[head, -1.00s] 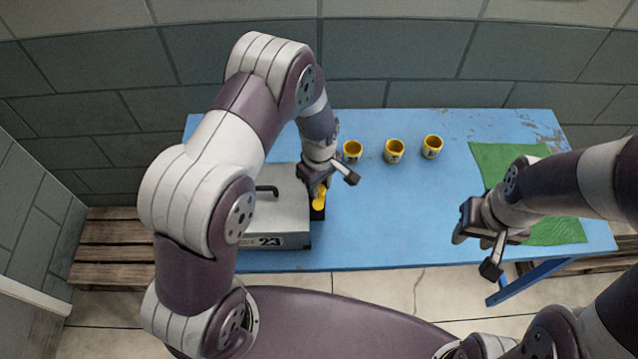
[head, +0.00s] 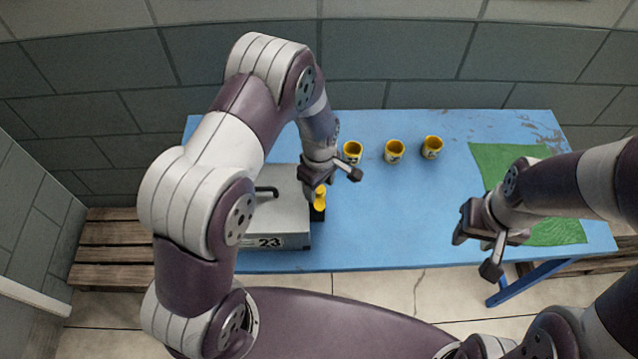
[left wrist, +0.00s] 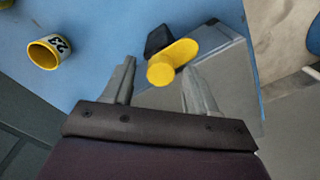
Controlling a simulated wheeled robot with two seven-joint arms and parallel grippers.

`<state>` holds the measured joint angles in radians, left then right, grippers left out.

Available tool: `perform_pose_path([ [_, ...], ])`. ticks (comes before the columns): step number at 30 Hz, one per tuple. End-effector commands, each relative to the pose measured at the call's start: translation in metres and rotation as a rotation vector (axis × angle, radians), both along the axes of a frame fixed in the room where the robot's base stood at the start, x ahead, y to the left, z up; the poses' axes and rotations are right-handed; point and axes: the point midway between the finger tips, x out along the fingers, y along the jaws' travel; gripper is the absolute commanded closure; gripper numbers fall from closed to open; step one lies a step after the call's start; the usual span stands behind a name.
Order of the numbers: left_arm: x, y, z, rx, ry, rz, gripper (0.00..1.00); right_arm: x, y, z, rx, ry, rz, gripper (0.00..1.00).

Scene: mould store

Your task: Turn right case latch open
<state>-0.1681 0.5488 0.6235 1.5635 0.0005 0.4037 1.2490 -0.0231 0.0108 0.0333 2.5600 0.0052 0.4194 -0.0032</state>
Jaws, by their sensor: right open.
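The grey case (head: 290,215) stands at the left of the blue table, marked 23 on its front. Its yellow latch lever (head: 320,198), on a black mount, is at the case's right side. My left gripper (head: 331,183) is above the latch, partly covering it in the head view. In the left wrist view the left gripper (left wrist: 159,75) has its fingers apart, with the yellow latch (left wrist: 173,62) showing between and beyond the fingertips. Whether a finger touches it I cannot tell. My right gripper (head: 473,246) is open and empty above the table's front right.
Three yellow cups stand at the back of the blue table (head: 400,220): left (head: 352,152), middle (head: 394,152) and right (head: 432,147). A green mat (head: 500,160) lies at the right. The table's middle is clear. A wooden pallet (head: 110,245) is at the left.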

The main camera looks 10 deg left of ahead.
Motion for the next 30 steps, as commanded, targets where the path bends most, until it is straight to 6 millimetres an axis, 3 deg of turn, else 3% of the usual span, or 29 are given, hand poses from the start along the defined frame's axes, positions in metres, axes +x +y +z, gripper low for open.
perform_pose_path([
  [8, 0.000, 0.000, 0.004, 0.000, 0.000, -0.001, 0.42, 0.000, 0.000, -0.002, 0.000, 0.000, 0.000, 0.57],
  [11, 0.001, 0.000, 0.022, -0.001, -0.004, -0.001, 0.42, 0.000, 0.000, -0.008, 0.000, 0.000, 0.000, 0.57],
  [21, 0.000, 0.000, 0.108, -0.001, -0.003, -0.001, 0.42, 0.000, 0.000, -0.025, 0.000, 0.000, 0.000, 0.57],
  [25, 0.000, 0.000, 0.123, 0.000, -0.001, -0.001, 0.42, 0.000, 0.000, -0.026, 0.000, 0.000, 0.000, 0.57],
  [30, -0.001, 0.000, 0.127, 0.000, 0.001, -0.001, 0.42, 0.000, 0.000, -0.026, 0.000, 0.000, 0.000, 0.57],
])
